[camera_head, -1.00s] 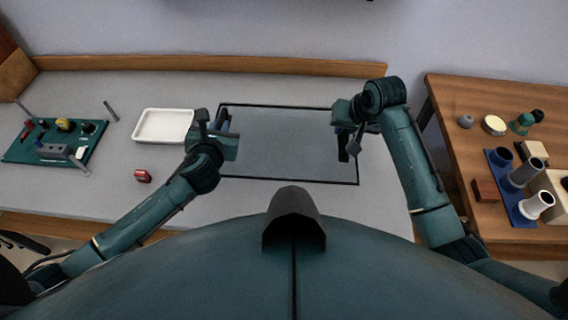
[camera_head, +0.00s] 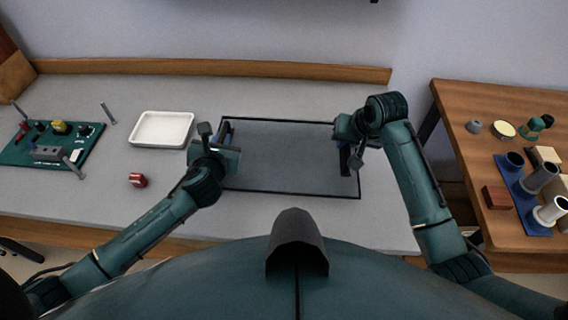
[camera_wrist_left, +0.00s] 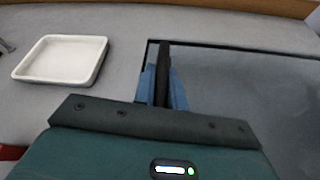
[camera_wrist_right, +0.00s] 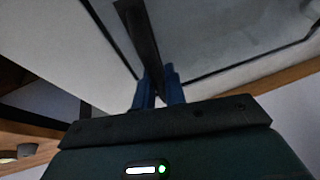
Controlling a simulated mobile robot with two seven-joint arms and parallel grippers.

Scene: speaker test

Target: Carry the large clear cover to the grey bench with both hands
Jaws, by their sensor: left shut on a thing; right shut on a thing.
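The large clear cover (camera_head: 290,160) is a see-through rectangle with a dark rim, lying flat over or just above the grey bench (camera_head: 80,190); I cannot tell whether it touches. My left gripper (camera_head: 226,134) is shut on a dark handle at its left side; the blue fingers close on it in the left wrist view (camera_wrist_left: 162,85). My right gripper (camera_head: 346,156) is shut on the dark handle at its right side, also seen in the right wrist view (camera_wrist_right: 157,85).
A white tray (camera_head: 161,143) and a small red object (camera_head: 138,180) are left of the cover. A green board (camera_head: 30,152) with several parts is at the far left. A wooden table (camera_head: 456,120) at the right holds a blue rack (camera_head: 524,212) with cylinders.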

